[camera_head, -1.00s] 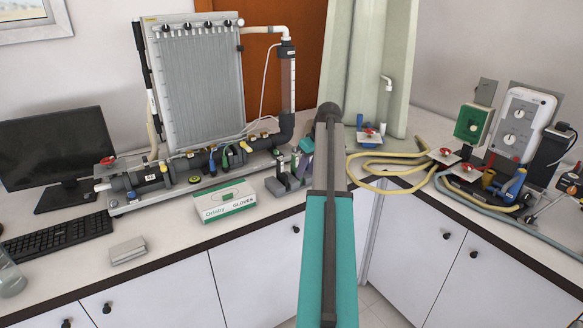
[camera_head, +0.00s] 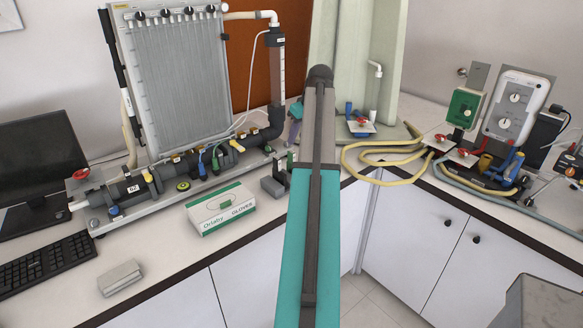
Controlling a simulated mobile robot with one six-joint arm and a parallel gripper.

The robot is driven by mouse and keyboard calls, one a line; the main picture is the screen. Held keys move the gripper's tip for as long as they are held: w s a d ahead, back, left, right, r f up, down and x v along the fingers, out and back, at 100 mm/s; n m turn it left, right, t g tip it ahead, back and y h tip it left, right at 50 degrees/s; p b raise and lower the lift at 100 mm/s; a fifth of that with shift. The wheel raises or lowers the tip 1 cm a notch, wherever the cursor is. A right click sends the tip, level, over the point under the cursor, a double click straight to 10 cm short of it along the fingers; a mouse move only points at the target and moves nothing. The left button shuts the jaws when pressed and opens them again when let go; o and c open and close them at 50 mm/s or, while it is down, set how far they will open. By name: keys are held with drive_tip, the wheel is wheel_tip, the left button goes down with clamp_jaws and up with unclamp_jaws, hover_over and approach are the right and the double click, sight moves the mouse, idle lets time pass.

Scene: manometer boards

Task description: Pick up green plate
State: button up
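The only green plate-like thing I can pick out is a small upright green panel (camera_head: 464,107) with a round pale dial. It stands on the right-hand counter against a grey backing plate, just left of a white panel with two dials. I cannot tell whether it is fixed there. My teal and grey arm rises through the middle of the view, well left of the green panel. A small teal and purple part beside the arm's far end may be my wrist. My gripper itself is hidden behind the arm, so its fingers do not show.
Yellow hoses (camera_head: 385,165) and red-handled valves lie left of and below the panel. A glove box (camera_head: 221,208), pipework (camera_head: 140,185), a monitor and a keyboard (camera_head: 46,262) fill the left counter. A grey box-like thing (camera_head: 545,302) stands at the lower right.

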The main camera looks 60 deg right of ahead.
sight(293, 152)
drive_tip(key=shift+s, duration=0.2)
drive_tip(key=shift+d, duration=0.1)
drive_tip(key=shift+p+x, duration=1.15)
drive_tip(key=shift+x, duration=3.15)
drive_tip(key=shift+f, duration=0.15)
drive_tip(key=shift+p+x, duration=1)
drive_tip(key=shift+x, duration=0.2)
drive_tip(key=shift+p+x, duration=0.35)
drive_tip(key=shift+x, duration=0.9)
drive_tip(key=shift+s, duration=0.1)
drive_tip(key=shift+c, duration=0.4)
